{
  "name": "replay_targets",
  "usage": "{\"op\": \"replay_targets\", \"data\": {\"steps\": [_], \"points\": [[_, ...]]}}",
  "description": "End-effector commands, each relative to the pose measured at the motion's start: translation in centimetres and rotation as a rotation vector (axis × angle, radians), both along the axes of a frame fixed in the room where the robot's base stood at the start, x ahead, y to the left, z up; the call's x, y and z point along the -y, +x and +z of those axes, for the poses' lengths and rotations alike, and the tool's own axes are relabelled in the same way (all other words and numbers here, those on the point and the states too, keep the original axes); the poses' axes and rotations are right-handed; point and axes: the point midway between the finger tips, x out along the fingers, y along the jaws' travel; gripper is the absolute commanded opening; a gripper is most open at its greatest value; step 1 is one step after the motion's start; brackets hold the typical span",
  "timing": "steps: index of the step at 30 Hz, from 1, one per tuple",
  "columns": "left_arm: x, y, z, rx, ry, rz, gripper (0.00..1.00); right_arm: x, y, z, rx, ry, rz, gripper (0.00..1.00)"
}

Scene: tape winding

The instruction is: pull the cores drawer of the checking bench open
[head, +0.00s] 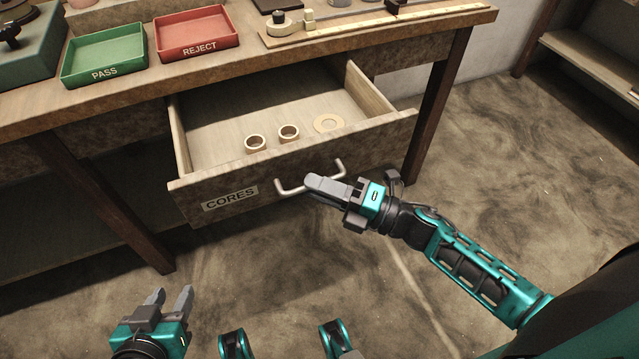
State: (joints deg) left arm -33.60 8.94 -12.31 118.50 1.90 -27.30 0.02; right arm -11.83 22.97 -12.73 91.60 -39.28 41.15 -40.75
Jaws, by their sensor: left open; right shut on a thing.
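The cores drawer (380,150) of the checking bench (330,36) stands pulled out, with its inside showing. Its front carries a CORES label (230,198) and a pale metal bar handle (291,190). My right gripper (312,186) is at the handle, shut on it; its fingers hide the handle's middle. Inside the drawer lie two small ring cores (255,143) (289,132) and a flat ring (328,123), near the front. My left gripper (172,298) is open and empty, low at the left over the floor, apart from the drawer.
On the bench top are a green PASS tray (104,74), a red REJECT tray (197,52) and a wooden board with a ruler strip (400,22). Bench legs (437,110) flank the drawer. A shelf (590,60) stands at the right. The floor before the drawer is clear.

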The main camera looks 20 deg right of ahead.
Motion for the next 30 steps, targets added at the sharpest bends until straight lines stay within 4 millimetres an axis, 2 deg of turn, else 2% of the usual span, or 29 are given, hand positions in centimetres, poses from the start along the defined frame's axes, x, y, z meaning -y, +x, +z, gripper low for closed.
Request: {"op": "replay_targets", "data": {"steps": [3, 4, 10, 20, 25, 30], "points": [[0.0, 0.0, 0.0, 0.000, -0.002, 0.001, 0.43, 0.1, 0.1, 0.0, 0.000, -0.001, -0.002, 0.00], [0.1, 0.0, 0.0, -0.001, -0.002, 0.002, 0.43, 0.1, 0.1, 0.0, 0.000, -0.001, -0.002, 0.17], [0.2, -0.1, 0.0, -0.003, -0.009, 0.006, 0.43, 0.1, 0.1, 0.0, -0.001, -0.001, -0.001, 0.37], [0.2, -0.3, -0.1, -0.008, -0.010, 0.006, 0.43, 0.3, -0.2, -0.1, -0.001, 0.000, -0.001, 0.38], [0.2, -0.3, 0.0, -0.009, -0.009, 0.006, 0.43, 2.1, -2.0, -0.5, -0.004, -0.003, -0.001, 0.38], [0.1, -0.3, 0.1, -0.009, -0.005, 0.003, 0.43, 5.0, -4.5, -1.0, -0.006, -0.003, -0.002, 0.38]]}}
